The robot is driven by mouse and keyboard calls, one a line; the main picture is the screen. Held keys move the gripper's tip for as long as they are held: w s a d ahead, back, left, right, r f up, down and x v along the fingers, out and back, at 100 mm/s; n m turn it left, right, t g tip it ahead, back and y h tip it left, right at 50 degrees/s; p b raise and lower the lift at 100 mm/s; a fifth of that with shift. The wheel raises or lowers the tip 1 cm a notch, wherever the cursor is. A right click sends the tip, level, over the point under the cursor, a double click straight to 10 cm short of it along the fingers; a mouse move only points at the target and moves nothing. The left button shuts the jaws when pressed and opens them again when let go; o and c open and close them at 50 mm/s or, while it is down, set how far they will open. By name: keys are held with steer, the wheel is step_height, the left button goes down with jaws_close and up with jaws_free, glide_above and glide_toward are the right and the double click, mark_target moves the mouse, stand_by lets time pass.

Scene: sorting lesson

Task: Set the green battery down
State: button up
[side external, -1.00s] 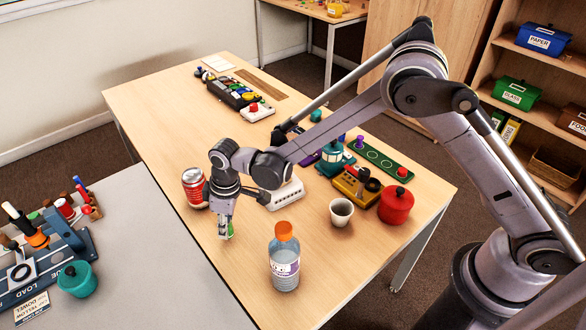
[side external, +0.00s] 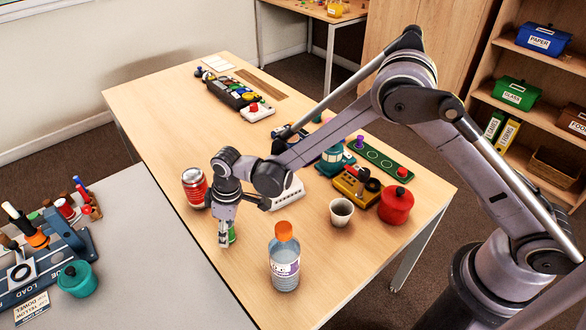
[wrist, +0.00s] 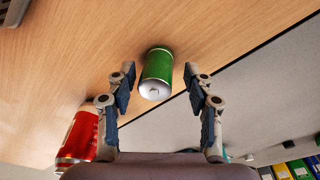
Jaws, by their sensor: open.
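The green battery (wrist: 157,72) stands on the wooden table (side external: 165,120) in the wrist view, between and beyond my gripper's (wrist: 161,84) spread fingers, with a gap on each side. Its silver end faces the camera. In the side view the green battery (side external: 231,233) shows only partly behind my gripper (side external: 225,240), which is low over the near part of the table. My gripper is open and holds nothing.
A red can (side external: 194,188) stands close left of my gripper; it also shows in the wrist view (wrist: 78,140). A clear bottle with an orange cap (side external: 285,262) stands to the right. A white cup (side external: 341,212) and red pot (side external: 396,205) stand further right.

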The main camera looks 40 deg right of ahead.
step_height(320, 180, up, 12)
steer(key=s+d, duration=0.1)
steer(key=s+d+r+m+t, duration=0.1)
steer(key=s+d+r+m, duration=0.15)
steer(key=d+r, duration=0.6)
steer(key=s+d+r+m+t, duration=0.1)
steer(key=s+d+m+t, duration=0.1)
steer(key=s+d, duration=0.6)
steer(key=s+d+r+m+t+h, duration=0.1)
steer(key=s+d+m+t, duration=0.2)
steer(key=s+d, duration=0.5)
steer(key=shift+s+d+r+m, duration=0.15)
steer(key=shift+d+r+m, duration=0.25)
steer(key=shift+d+m, duration=0.5)
